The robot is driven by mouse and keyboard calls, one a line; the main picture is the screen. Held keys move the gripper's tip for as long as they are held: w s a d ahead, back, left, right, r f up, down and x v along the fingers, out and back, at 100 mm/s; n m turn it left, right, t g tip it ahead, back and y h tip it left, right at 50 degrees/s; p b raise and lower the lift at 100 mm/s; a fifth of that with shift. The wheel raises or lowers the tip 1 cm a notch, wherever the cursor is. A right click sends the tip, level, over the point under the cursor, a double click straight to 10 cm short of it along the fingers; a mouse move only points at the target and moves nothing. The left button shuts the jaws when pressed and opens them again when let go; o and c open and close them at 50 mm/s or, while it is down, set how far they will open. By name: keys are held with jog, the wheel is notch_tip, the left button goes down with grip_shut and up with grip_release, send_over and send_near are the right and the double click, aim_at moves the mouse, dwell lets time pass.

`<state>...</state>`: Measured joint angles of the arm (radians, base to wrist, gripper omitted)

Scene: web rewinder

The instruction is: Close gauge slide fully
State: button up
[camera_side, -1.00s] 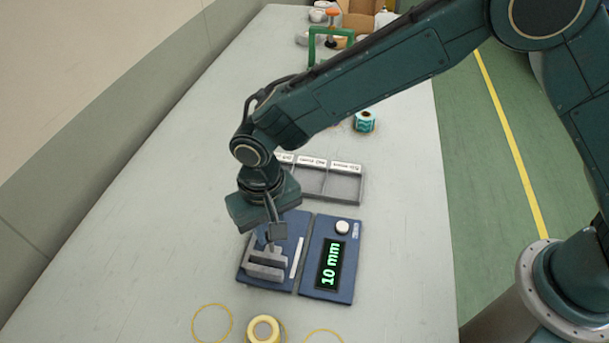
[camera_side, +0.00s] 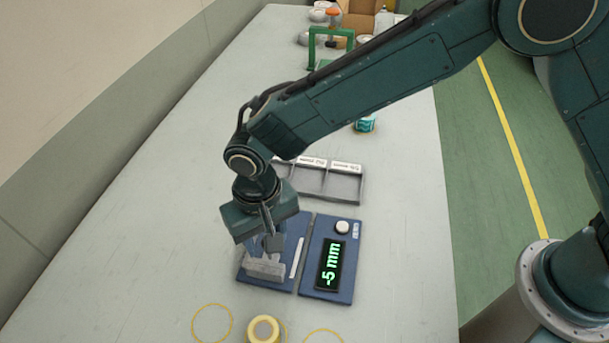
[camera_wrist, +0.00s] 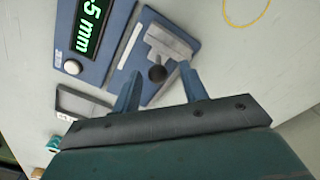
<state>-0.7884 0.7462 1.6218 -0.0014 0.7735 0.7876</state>
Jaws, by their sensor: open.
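The gauge has a blue base plate (camera_side: 293,228) with a grey slide (camera_side: 265,268) near its front left; the blocks look close together, though my gripper partly hides them. In the wrist view the grey slide (camera_wrist: 168,44) is T-shaped, with a dark round knob (camera_wrist: 157,73). The blue display unit stands beside it, and its screen (camera_side: 329,265) reads -5 mm. My gripper (camera_side: 265,250) is low over the slide. In the wrist view my gripper (camera_wrist: 160,69) has its fingers apart, one on each side of the knob; contact cannot be told.
A grey compartment tray (camera_side: 328,183) stands behind the gauge. A yellow tape roll (camera_side: 263,330) and thin yellow rings (camera_side: 212,322) lie in front. A teal roll (camera_side: 365,125) and a green frame (camera_side: 330,45) are farther back. The table left of the gauge is clear.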

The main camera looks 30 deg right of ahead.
notch_tip(320, 180, up, 14)
jog(key=shift+f, duration=0.15)
dwell(0.5)
jog(key=s+d+r+t, duration=0.1)
jog(key=d+r, duration=0.3)
jog(key=d, duration=0.3)
jog(key=s+d+r+t+y, duration=0.1)
jog(key=d+r, duration=0.3)
jog(key=d, duration=0.3)
jog(key=s+d+r, duration=0.1)
jog(key=d+r, duration=0.3)
jog(key=d, duration=0.3)
jog(key=s+d+f+t+h, duration=0.1)
jog(key=s+d+t, duration=0.2)
jog(key=s+d, duration=1.2)
jog(key=shift+f+t, duration=0.3)
jog(key=shift+f, duration=0.1)
